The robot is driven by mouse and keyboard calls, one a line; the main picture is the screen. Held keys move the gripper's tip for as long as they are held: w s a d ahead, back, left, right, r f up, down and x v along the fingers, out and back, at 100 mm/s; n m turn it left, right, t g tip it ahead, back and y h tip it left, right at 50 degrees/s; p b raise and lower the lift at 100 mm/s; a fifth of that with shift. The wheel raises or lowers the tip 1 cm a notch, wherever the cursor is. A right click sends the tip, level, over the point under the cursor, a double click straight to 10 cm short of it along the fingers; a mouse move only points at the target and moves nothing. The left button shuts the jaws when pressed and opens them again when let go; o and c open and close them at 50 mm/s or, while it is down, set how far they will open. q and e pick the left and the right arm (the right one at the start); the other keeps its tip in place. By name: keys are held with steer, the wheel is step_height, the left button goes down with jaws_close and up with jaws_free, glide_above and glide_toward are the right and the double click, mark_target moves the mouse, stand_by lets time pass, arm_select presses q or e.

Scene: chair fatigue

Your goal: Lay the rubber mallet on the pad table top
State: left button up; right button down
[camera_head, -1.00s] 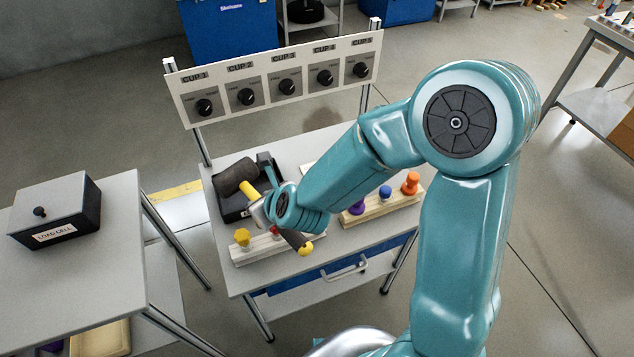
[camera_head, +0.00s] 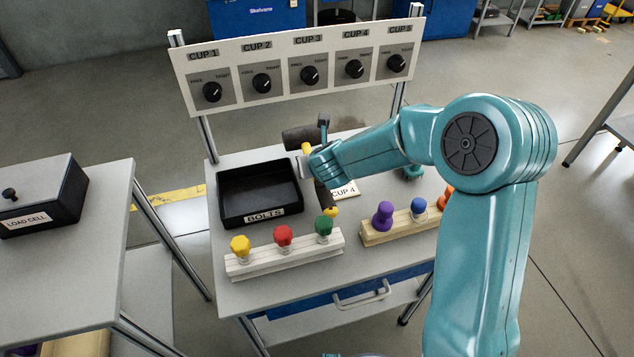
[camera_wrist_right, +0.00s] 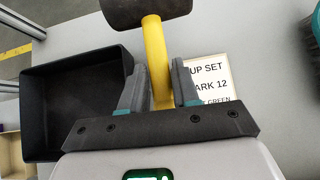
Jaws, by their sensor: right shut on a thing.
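My right gripper (camera_wrist_right: 159,80) is shut on the yellow handle of the rubber mallet (camera_wrist_right: 152,35). In the head view the mallet's dark head (camera_head: 300,136) points toward the back, and its brown grip with a yellow end (camera_head: 330,211) shows on the near side of my gripper. The mallet is to the right of the black bolts tray, over the grey table top (camera_head: 370,262); its exact height is unclear. A second grey table (camera_head: 75,275) stands at the left. No label shows which one is the pad table. My left gripper is out of view.
The bolts tray (camera_head: 262,216), a white card (camera_head: 345,190) and racks of coloured knobs (camera_head: 285,255) (camera_head: 400,228) occupy the table. A five-dial panel (camera_head: 300,68) stands behind it.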

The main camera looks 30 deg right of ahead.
step_height(320, 180, down, 4)
steer(key=shift+r+b, duration=0.1)
steer(key=shift+b, duration=0.85)
steer(key=c, duration=0.9)
jaws_free()
steer(key=shift+o, duration=0.5)
steer(key=shift+r, duration=0.1)
